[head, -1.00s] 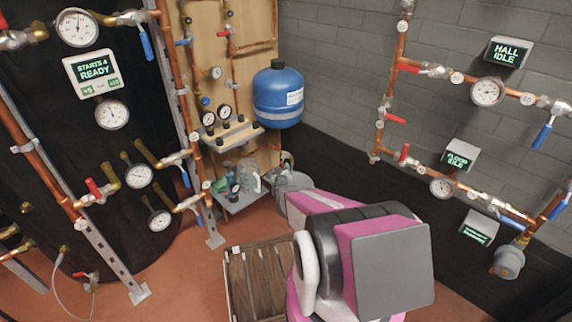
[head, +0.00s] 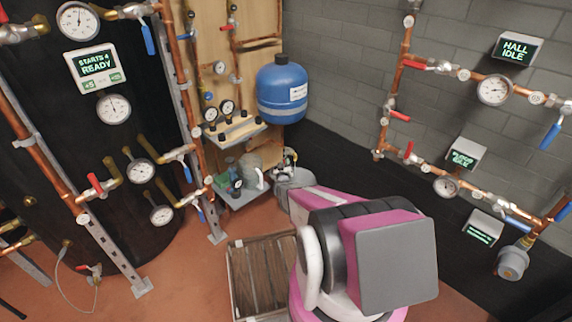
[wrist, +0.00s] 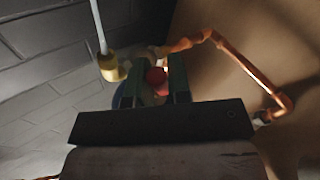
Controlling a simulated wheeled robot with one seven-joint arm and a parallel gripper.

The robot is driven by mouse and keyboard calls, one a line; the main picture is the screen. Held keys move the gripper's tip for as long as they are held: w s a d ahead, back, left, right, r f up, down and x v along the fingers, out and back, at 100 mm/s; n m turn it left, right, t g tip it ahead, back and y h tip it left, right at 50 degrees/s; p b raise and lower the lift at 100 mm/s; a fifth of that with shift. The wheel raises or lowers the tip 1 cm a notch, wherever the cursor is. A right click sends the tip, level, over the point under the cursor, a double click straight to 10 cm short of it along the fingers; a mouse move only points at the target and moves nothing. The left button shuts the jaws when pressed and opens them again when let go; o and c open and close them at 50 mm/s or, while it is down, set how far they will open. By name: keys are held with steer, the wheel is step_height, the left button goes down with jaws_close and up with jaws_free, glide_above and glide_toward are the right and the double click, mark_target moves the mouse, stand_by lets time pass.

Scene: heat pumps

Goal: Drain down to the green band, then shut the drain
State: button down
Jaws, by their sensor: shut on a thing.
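In the wrist view my gripper (wrist: 158,82) has its two dark fingers on either side of a small round red knob (wrist: 156,76), shut on it. I cannot tell the knob's turn. A copper pipe (wrist: 236,56) runs to the right of it, and a brass fitting (wrist: 112,70) with a pale hose stands to the left. In the head view the arm reaches to the floor area below the blue tank (head: 282,94); the knob cannot be made out there. Twin gauges (head: 219,110) sit on the board left of the tank. Their needles and any green band are too small to read.
A wooden slatted crate (head: 262,278) stands on the floor left of my arm. A grey shelf with bottles and a jug (head: 252,170) is behind it. Pipework with gauges (head: 494,90) lines the right wall; more pipes and a large dark tank (head: 75,170) fill the left.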

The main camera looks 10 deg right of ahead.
steer(key=shift+w+a+f+m+t+h, duration=0.1)
steer(key=shift+w+a+m+t+h, duration=0.15)
steer(key=shift+m, duration=0.25)
steer(key=shift+w+f+m+t+h, duration=0.1)
steer(key=shift+m+t+h, duration=0.25)
steer(key=shift+m, duration=0.15)
steer(key=c, duration=1.1)
jaws_free()
steer(key=shift+s+r, duration=0.1)
